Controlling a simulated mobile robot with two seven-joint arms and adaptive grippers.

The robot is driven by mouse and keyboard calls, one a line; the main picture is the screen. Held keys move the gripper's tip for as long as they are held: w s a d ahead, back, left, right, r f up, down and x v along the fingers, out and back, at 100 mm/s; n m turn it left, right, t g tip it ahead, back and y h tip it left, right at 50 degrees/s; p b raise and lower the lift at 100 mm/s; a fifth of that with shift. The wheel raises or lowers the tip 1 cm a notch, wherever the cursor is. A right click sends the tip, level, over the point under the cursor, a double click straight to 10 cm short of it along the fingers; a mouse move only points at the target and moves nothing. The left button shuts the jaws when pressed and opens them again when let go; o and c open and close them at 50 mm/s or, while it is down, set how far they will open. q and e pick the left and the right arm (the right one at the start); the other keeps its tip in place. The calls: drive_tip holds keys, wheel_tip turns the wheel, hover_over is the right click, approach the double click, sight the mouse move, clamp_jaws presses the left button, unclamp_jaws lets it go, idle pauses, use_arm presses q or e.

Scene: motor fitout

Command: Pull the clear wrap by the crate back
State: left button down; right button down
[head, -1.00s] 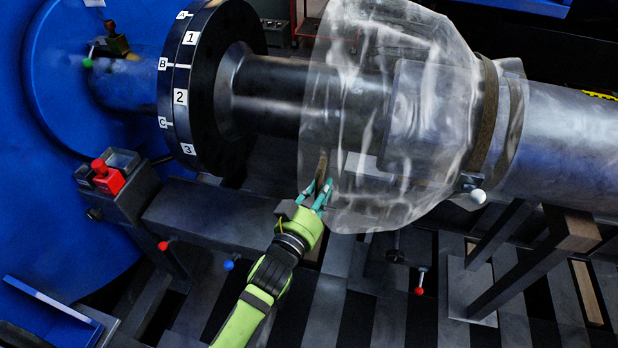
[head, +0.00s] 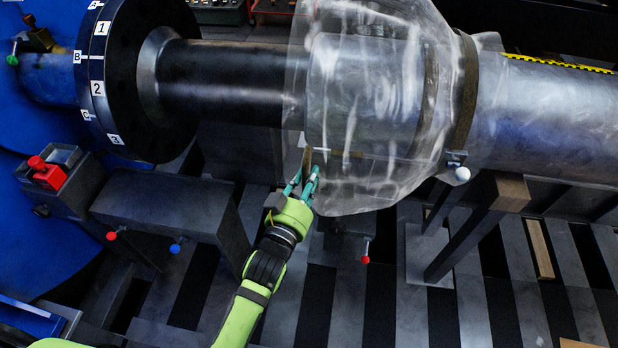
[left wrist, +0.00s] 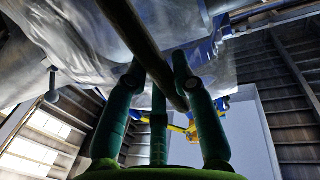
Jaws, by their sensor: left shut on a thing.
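The clear wrap (head: 375,110) hangs as a wide, loose sleeve around the pipe in the head view. A brown band (head: 465,90) gathers its right end, with a small white-knobbed clamp (head: 461,173) below. My left gripper (head: 304,180) is at the wrap's lower left edge, its fingers shut on a brown strip (head: 307,158) there. In the left wrist view the strip (left wrist: 135,40) runs between the fingers (left wrist: 160,85), with the wrap (left wrist: 70,50) behind it. My right gripper is out of view. I cannot tell which thing is the crate.
A black numbered flange (head: 130,85) stands left of the bare dark pipe (head: 230,85). A box with a red button (head: 45,172) is at lower left. A brace (head: 480,215) supports the pipe at right. A box of small parts (head: 217,12) is at the back.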

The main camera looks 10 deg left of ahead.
use_arm(q)
drive_tip(key=c, duration=1)
unclamp_jaws()
drive_tip(key=shift+a, duration=0.1)
drive_tip(key=v, duration=1.2)
drive_tip(key=shift+r, duration=0.1)
drive_tip(key=s+a+f+g+y, duration=0.1)
drive_tip(key=s+f+g, duration=0.2)
drive_tip(key=f, duration=0.7)
drive_tip(key=s+a+f+g, duration=0.1)
drive_tip(key=s+f+g, duration=0.2)
drive_tip(key=f, duration=0.7)
drive_tip(key=s+a+f+g+y, duration=0.1)
drive_tip(key=s+f+g, duration=0.1)
drive_tip(key=f, duration=0.9)
drive_tip(key=s+a+f+g+y, duration=0.1)
drive_tip(key=s+a+f+g, duration=0.3)
drive_tip(key=s+f, duration=0.4)
drive_tip(key=s+a+f+g+y, duration=0.1)
drive_tip(key=s+a+f+g, duration=0.3)
drive_tip(key=s, duration=1)
wheel_tip(320, 180, down, 4)
drive_tip(key=shift+s+a+r+g, duration=0.1)
drive_tip(key=shift+s+a+g, duration=0.25)
drive_tip(key=shift+a, duration=0.8)
